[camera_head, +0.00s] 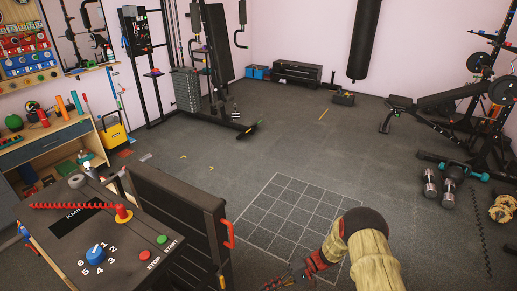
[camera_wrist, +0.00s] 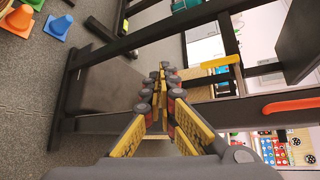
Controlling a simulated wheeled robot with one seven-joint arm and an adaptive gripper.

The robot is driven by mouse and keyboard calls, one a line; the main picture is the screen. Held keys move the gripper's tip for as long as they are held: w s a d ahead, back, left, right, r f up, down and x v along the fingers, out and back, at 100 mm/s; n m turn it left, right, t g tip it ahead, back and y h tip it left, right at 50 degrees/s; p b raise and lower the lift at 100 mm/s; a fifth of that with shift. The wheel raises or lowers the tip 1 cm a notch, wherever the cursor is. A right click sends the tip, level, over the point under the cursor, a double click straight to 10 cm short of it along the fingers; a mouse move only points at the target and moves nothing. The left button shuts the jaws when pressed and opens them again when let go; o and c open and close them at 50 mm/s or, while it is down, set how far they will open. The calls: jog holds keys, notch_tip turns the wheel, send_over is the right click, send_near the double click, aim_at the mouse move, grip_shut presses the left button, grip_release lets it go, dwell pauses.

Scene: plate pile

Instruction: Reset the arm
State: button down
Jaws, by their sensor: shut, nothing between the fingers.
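My gripper (camera_head: 287,281) shows at the bottom of the head view, partly cut off by the lower edge. My arm, with a tan sleeve and a dark red wrist part, reaches in from the lower right over the grey floor. In the wrist view my gripper (camera_wrist: 167,72) has yellow and grey fingers that come together at the tips. They are shut with nothing between them. Beyond the fingertips is a black frame (camera_wrist: 100,124) with a dark panel (camera_wrist: 110,88).
A black machine with a control console (camera_head: 125,245) and a red handle (camera_head: 228,234) stands left of my gripper. A white grid (camera_head: 285,212) marks the floor near my arm. Dumbbells (camera_head: 450,185) lie at right. The middle floor is mostly clear. Cones (camera_wrist: 55,27) show in the wrist view.

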jog(key=s+d+r+m+h, duration=0.1)
jog(key=s+d+r+h, duration=0.25)
jog(key=r, duration=0.35)
jog(key=s+d+r+t+h, duration=0.1)
jog(key=s+d+r+h, duration=0.25)
jog(key=r, duration=0.25)
jog(key=s+d+r+m+h, duration=0.1)
jog(key=s+d+r+h, duration=0.3)
jog(key=r, duration=0.3)
jog(key=s+d+r+n+t+h+p, duration=0.1)
jog(key=s+r+t, duration=0.4)
jog(key=r, duration=0.7)
jog(key=s+d+r+t+h+p, duration=0.1)
jog(key=s+d+r+t, duration=0.2)
jog(key=r, duration=1)
jog(key=s+t, duration=0.1)
jog(key=s, duration=0.2)
jog(key=shift+d+r+n+t+p, duration=0.25)
jog(key=shift+d+n+t+p, duration=0.05)
jog(key=shift+d+n+t, duration=0.1)
